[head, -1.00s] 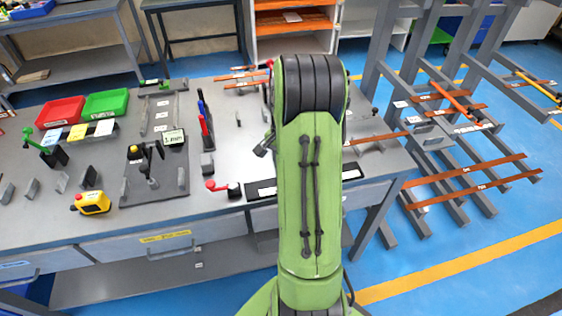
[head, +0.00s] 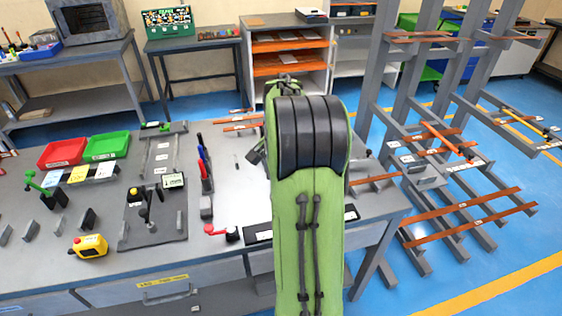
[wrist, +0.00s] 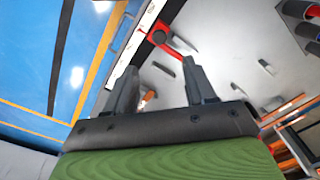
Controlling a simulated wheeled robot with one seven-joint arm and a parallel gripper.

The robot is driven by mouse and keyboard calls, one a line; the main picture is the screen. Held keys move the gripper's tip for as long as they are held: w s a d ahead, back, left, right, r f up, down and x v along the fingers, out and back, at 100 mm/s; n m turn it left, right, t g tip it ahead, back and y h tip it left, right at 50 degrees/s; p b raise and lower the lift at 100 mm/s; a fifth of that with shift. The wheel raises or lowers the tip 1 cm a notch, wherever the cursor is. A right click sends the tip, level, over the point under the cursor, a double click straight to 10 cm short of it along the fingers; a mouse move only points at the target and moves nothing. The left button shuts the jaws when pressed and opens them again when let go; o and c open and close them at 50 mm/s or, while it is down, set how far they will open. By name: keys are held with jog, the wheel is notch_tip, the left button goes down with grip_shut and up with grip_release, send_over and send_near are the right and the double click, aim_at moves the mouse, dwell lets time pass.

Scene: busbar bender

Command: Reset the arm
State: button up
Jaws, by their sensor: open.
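My green arm rises in the middle of the head view and hides part of the workbench (head: 110,250) behind it. My gripper shows in the wrist view (wrist: 160,85), its two dark fingers apart with nothing held between them. Beyond the fingers is the grey bench top with a red-handled part (wrist: 160,38) near the bench edge. In the head view a red-handled part (head: 231,234) lies on the bench left of my arm. The gripper itself is hidden behind my arm in the head view.
A red bin (head: 62,151) and a green bin (head: 106,145) stand on the bench at left, with a yellow control box (head: 89,246) in front. A grey rack (head: 425,170) with copper bars is at right. Blue floor is free at the lower right.

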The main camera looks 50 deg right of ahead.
jog(key=shift+r, duration=1.65)
